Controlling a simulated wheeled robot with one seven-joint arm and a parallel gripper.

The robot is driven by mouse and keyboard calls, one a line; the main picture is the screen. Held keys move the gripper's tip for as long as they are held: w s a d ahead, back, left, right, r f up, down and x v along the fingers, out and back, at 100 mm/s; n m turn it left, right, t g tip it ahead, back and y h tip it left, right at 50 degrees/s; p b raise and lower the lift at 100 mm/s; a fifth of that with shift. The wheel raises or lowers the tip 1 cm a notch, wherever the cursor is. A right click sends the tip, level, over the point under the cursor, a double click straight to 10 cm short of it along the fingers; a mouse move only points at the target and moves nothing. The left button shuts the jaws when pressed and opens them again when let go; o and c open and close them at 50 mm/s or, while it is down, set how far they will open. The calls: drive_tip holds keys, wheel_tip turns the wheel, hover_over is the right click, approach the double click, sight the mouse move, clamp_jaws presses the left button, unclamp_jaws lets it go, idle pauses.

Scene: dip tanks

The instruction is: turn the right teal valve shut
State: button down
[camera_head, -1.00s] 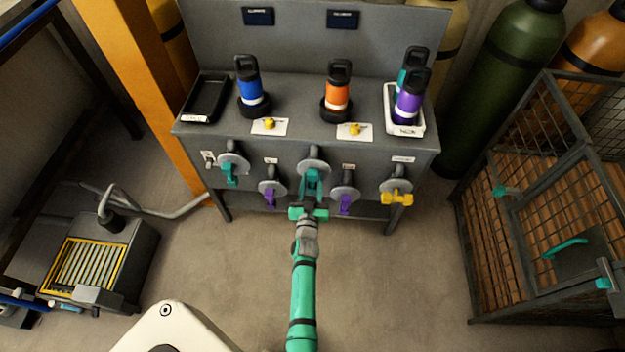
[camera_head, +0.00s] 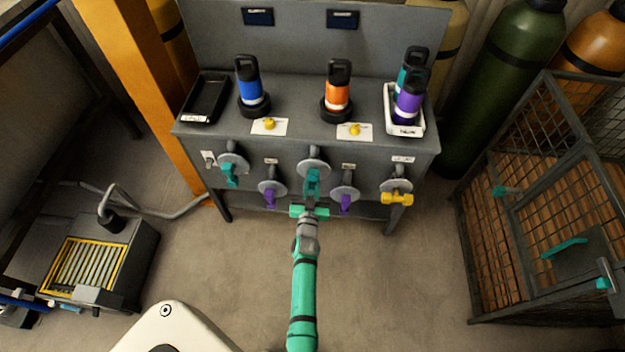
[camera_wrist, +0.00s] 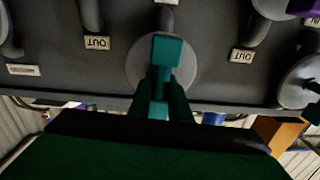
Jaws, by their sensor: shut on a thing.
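The right teal valve is the middle one in the row on the bench front; its teal handle (camera_head: 312,178) hangs down from a round grey disc. My gripper (camera_head: 311,196) reaches up to this handle from below and in front. In the wrist view, the teal handle (camera_wrist: 166,52) stands upright in the picture before its grey disc, and my gripper's dark fingers (camera_wrist: 163,88) are shut on its near part. The fingers hide some of the handle. Another teal valve (camera_head: 231,174) is at the left end of the row, apart from my gripper.
A purple valve (camera_head: 269,196) and another purple valve (camera_head: 346,201) flank the held one closely. A yellow valve (camera_head: 396,198) is at the right end. Bottles stand on the bench top (camera_head: 294,98). A wire cage (camera_head: 545,200) is at the right. The floor before the bench is clear.

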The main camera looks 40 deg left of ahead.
drive_tip(key=m, duration=0.4)
drive_tip(key=shift+w+d+f+m, duration=0.1)
drive_tip(key=shift+d+m, duration=0.1)
drive_tip(key=shift+m, duration=0.2)
drive_tip(key=m, duration=0.4)
drive_tip(key=shift+d+f, duration=0.1)
drive_tip(key=shift+d, duration=0.05)
drive_tip(key=m, duration=0.4)
drive_tip(key=shift+w+f+m, duration=0.1)
drive_tip(key=shift+f+m, duration=0.1)
drive_tip(key=shift+m, duration=0.2)
drive_tip(key=shift+f+m, duration=0.15)
drive_tip(key=shift+m, duration=1.65)
drive_tip(key=c, duration=1.6)
unclamp_jaws()
drive_tip(key=shift+c, duration=0.2)
drive_tip(key=v, duration=1.1)
